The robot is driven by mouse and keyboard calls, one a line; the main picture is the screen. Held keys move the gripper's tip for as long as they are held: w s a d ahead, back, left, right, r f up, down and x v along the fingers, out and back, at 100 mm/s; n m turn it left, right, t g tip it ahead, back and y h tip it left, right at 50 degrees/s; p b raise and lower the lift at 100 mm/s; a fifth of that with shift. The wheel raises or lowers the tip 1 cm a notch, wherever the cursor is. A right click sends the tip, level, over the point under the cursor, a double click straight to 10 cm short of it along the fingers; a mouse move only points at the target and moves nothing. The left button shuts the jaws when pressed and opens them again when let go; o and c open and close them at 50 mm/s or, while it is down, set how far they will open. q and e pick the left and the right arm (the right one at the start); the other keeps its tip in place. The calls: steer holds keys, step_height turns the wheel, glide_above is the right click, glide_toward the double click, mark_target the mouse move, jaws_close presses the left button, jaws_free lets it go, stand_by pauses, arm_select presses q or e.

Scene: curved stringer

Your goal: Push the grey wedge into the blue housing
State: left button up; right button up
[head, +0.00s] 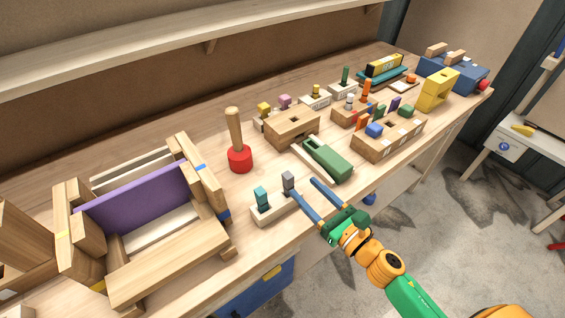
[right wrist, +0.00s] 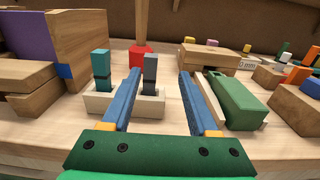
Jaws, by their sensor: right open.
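A dark grey upright block (head: 288,181), the likeliest grey wedge, stands in a small pale holder (head: 270,213) beside a teal block (head: 261,197). In the right wrist view the grey block (right wrist: 150,73) appears between my fingers, nearer the left one. My right gripper (head: 305,187) is open and empty, its blue fingers pointing at the holder from the front edge side; the right wrist view also shows it (right wrist: 159,73). A blue box-like body (head: 437,75), possibly the housing, sits at the far right end. Its opening is not clear. My left gripper is out of view.
A red-based mallet (head: 239,157) stands behind the holder. A green sloped piece (head: 328,160) lies to the right. A wooden frame with a purple panel (head: 140,202) fills the left. Peg blocks and a yellow block (head: 437,92) crowd the right side.

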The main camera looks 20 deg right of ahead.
mark_target(291, 181)
steer(key=w+a+p, duration=0.2)
steer(key=w+a, duration=0.1)
steer(key=shift+w+r, duration=0.15)
steer(key=shift+r, duration=0.25)
steer(key=shift+w+a, duration=0.15)
steer(key=shift+w, duration=0.15)
steer(key=shift+w+f, duration=0.15)
steer(key=shift+w, duration=0.1)
steer(key=shift+w+f, duration=0.25)
steer(key=shift+w, duration=0.15)
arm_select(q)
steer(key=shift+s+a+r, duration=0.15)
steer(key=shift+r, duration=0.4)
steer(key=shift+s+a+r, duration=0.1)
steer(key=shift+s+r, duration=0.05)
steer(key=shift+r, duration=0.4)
arm_select(e)
steer(key=shift+s, duration=0.1)
jaws_close()
